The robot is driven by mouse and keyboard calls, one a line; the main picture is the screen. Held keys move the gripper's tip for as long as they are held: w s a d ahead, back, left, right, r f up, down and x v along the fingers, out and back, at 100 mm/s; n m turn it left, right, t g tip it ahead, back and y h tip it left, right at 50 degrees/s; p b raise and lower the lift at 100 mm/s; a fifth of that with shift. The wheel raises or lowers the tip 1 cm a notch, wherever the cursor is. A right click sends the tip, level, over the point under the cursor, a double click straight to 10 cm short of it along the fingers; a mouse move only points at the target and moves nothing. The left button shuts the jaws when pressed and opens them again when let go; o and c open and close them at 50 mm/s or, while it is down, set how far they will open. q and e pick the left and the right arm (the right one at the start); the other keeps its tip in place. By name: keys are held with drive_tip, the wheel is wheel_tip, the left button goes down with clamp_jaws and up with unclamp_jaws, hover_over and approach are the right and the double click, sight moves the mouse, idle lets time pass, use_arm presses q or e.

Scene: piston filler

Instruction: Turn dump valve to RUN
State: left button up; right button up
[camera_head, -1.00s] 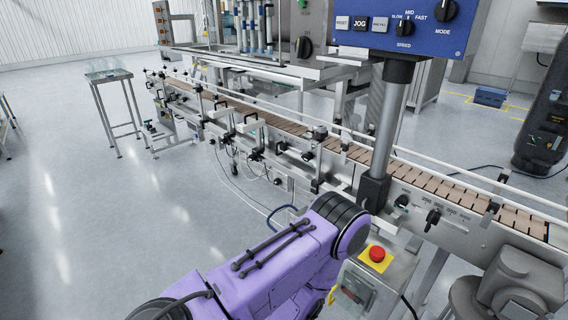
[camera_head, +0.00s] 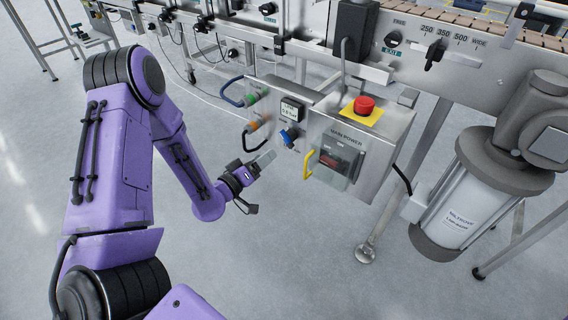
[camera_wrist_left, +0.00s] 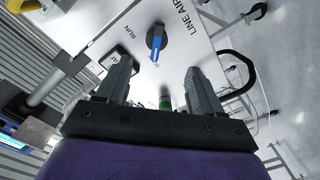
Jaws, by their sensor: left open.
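The dump valve (camera_head: 289,137) is a small blue-handled knob on the left face of the grey metal panel, below a square gauge. In the left wrist view its round knob (camera_wrist_left: 157,40) has a bright blue lever pointing toward a partly hidden label starting "DU"; the "RUN" label is off to one side. My left gripper (camera_head: 258,183) is open and empty, a short way left of and below the valve. In the wrist view its two fingers (camera_wrist_left: 157,75) are spread, with the knob beyond the tips and roughly centred between them. My right gripper does not show.
The gauge (camera_head: 291,110) sits just above the valve. The main power box (camera_head: 338,160) with a yellow handle and a red emergency button (camera_head: 365,104) are to the right. The conveyor (camera_head: 450,60) runs behind.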

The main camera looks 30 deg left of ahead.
sight(284, 140)
use_arm(q)
drive_tip(key=w, duration=0.3)
drive_tip(key=w+b, duration=0.1)
drive_tip(key=w, duration=0.3)
drive_tip(key=w+b, duration=0.1)
drive_tip(key=w, duration=0.2)
drive_tip(key=shift+w+d+r, duration=0.15)
drive_tip(key=shift+w+d, duration=0.2)
drive_tip(key=shift+w, duration=0.05)
drive_tip(key=c, duration=1)
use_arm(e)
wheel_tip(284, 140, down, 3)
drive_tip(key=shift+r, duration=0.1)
